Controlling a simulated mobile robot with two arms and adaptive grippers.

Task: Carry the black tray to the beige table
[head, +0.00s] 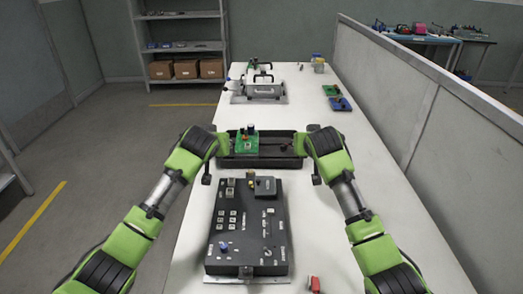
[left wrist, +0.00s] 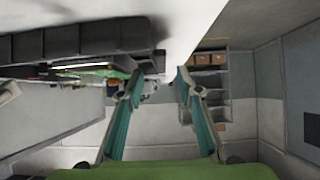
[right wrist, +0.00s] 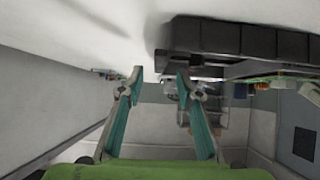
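The black tray (head: 275,163) lies on a long white table (head: 305,105). A green board with small parts (head: 243,143) sits in its left half. My left gripper (head: 213,160) is at the tray's left end and my right gripper (head: 311,158) is at its right end. In the left wrist view, the fingers (left wrist: 160,80) are apart, with the tray's end (left wrist: 150,62) close to the gap between the tips. In the right wrist view, the fingers (right wrist: 159,76) are also apart beside the tray's other end (right wrist: 172,38). Contact cannot be told. No clearly beige table shows.
A black control box (head: 246,228) lies in front of the tray. A grey fixture (head: 262,88) and blue and green blocks (head: 340,103) stand farther back. A grey partition (head: 430,110) runs along the right. Shelves (head: 185,45) stand back left; open floor lies left.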

